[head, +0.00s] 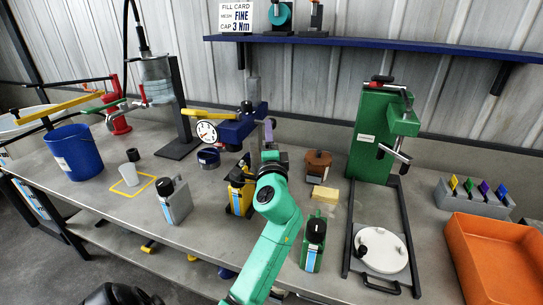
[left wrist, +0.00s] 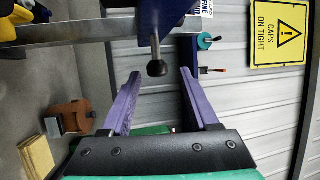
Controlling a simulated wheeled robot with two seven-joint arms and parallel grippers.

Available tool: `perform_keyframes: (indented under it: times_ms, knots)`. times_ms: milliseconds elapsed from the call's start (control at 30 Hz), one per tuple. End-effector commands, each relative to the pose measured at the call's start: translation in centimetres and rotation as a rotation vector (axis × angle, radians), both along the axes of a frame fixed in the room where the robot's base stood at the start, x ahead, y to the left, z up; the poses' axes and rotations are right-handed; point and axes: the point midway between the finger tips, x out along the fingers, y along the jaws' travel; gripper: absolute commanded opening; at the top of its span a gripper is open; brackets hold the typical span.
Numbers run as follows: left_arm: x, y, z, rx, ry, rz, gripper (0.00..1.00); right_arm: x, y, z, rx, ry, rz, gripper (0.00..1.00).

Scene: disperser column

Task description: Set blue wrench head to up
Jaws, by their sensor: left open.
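A blue head (head: 236,131) sits on a post over the bench, with a yellow handle and a round dial beside it; I take it for the wrench head. In the left wrist view a dark blue body (left wrist: 160,14) hangs at the top, with a thin stem ending in a black ball knob (left wrist: 156,69). My left gripper (head: 268,128) is beside the blue head, on its right. In the left wrist view its purple fingers (left wrist: 160,78) are open, with the knob showing between their tips. Contact cannot be told. My right gripper is not in view.
A yellow-black can (head: 240,190) and a grey can (head: 176,202) stand in front. A green can (head: 313,243) stands near my left arm. A brown pot (head: 317,163) and green press (head: 372,135) are to the right. A blue shelf (head: 400,45) runs above.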

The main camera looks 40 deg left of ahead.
Motion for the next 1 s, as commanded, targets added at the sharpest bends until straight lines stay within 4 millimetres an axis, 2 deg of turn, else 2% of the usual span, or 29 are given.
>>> perform_keyframes:
  times_ms: [33, 200, 333, 1000]
  knots:
    - [-1.0, -1.0, -0.8, -0.003, 0.001, -0.003, 0.61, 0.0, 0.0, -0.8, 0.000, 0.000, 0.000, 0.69]
    - [-4.0, -3.8, -1.4, -0.001, 0.000, -0.003, 0.61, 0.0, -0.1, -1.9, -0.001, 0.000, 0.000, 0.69]
    - [-5.1, -4.9, -1.4, 0.001, 0.000, -0.004, 0.61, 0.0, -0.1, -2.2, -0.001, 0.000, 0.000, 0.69]
    - [-5.3, -5.1, -1.3, 0.003, -0.001, -0.003, 0.61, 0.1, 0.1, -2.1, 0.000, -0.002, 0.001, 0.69]
